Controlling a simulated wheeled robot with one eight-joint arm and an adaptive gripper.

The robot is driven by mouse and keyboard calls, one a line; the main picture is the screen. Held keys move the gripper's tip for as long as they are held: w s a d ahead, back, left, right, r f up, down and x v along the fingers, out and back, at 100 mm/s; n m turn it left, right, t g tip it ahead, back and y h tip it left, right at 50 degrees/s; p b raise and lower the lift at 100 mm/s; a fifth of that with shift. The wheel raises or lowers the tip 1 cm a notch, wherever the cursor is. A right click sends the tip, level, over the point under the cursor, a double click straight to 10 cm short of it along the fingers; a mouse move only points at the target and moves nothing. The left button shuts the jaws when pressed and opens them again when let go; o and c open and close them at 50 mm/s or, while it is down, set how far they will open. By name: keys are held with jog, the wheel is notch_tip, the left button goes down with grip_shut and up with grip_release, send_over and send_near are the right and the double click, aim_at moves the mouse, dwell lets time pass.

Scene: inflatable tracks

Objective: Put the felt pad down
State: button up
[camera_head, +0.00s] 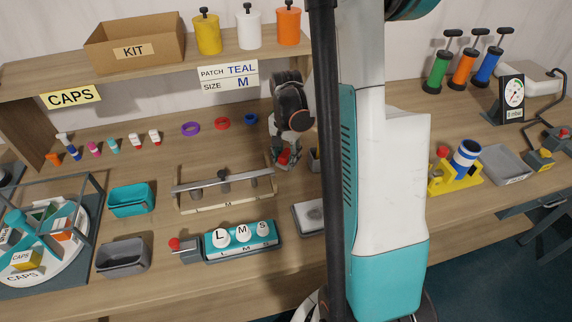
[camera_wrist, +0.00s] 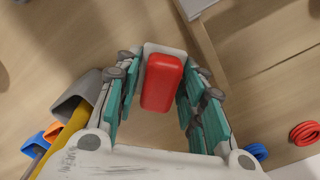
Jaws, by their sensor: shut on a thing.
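The felt pad shows as a red block with a pale grey base (camera_wrist: 162,85) in the wrist view. My gripper (camera_wrist: 158,92) has its teal fingers closed on both sides of it. In the head view my gripper (camera_head: 284,160) points down over the workbench, behind the long clamp fixture (camera_head: 225,201), with the red of the pad (camera_head: 283,156) at its tips. I cannot tell whether the pad's underside touches the bench.
A grey holder (camera_wrist: 75,90) with coloured things stands close to the left in the wrist view. Red rings (camera_wrist: 305,133) lie right. A grey tray (camera_head: 310,217) sits in front, partly hidden by my body. Bare bench lies left of the gripper, before the rings.

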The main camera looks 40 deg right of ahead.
aim_at(286, 163)
jog(key=shift+f+b, duration=0.3)
jog(key=shift+f, duration=1.1)
jog(key=shift+f, duration=0.1)
jog(key=shift+f, duration=0.15)
jog(key=o, duration=0.8)
jog(key=shift+r, duration=0.2)
notch_tip(286, 163, up, 12)
jog(key=p, duration=0.4)
jog(key=shift+r, duration=0.1)
